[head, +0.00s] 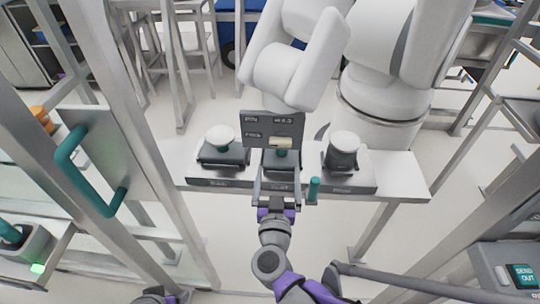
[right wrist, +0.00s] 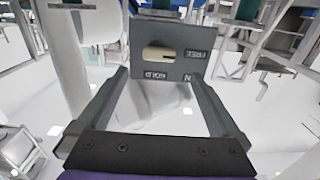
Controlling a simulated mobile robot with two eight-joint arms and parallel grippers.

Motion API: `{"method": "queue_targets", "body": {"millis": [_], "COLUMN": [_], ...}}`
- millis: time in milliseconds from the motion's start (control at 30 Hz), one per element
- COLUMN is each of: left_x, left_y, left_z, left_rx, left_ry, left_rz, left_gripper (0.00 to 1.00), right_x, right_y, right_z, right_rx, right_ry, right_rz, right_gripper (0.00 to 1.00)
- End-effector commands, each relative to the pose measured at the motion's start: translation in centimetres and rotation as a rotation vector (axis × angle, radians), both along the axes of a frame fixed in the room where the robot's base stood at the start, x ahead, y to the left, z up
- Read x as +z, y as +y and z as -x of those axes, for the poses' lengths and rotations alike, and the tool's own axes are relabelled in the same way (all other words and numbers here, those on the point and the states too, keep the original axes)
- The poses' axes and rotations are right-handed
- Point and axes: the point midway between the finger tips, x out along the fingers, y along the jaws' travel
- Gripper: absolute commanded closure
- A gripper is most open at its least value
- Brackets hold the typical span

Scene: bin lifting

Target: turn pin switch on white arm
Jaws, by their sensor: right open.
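The white arm (head: 300,70) hangs above a white bench. A dark grey switch plate (head: 272,125) with small labels sits at its lower end. A cream pin switch (head: 281,142) lies in the plate. In the right wrist view the plate (right wrist: 165,38) faces me, with the pin switch (right wrist: 158,54) lying sideways in its slot, between the words FREE and HOLD. My right gripper (head: 277,178) is open and empty, its fingers pointing at the plate from below. Its fingertips (right wrist: 158,76) stand spread either side of the switch, seemingly short of it.
A teal peg (head: 313,189) stands close right of my gripper. A grey door frame with a teal handle (head: 72,168) is at left.

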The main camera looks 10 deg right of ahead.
Motion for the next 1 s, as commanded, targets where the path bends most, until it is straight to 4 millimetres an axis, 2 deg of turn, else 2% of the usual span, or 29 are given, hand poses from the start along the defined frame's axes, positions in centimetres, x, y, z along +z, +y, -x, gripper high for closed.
{"method": "queue_targets", "body": {"millis": [167, 400, 600, 767, 1000], "left_x": [0.0, 0.0, 0.0, 0.0, 0.0], "left_y": [0.0, 0.0, 0.0, 0.0, 0.0], "left_z": [0.0, 0.0, 0.0, 0.0, 0.0], "left_rx": [0.000, 0.000, 0.000, 0.000, 0.000], "left_ry": [0.000, 0.000, 0.000, 0.000, 0.000], "left_rz": [0.000, 0.000, 0.000, 0.000, 0.000], "left_gripper": [0.33, 0.33, 0.33, 0.33, 0.33], "right_x": [0.0, 0.1, 0.1, 0.1, 0.1], "right_y": [-0.8, -2.0, -2.8, -3.0, -3.0], "right_z": [-2.1, -6.6, -9.2, -10.1, -10.2], "right_rx": [-0.008, -0.006, -0.004, -0.002, -0.002], "right_ry": [0.001, 0.001, -0.001, 0.000, 0.000], "right_rz": [0.003, 0.002, 0.001, 0.000, 0.000], "right_gripper": [0.00, 0.00, 0.00, 0.00, 0.00]}}
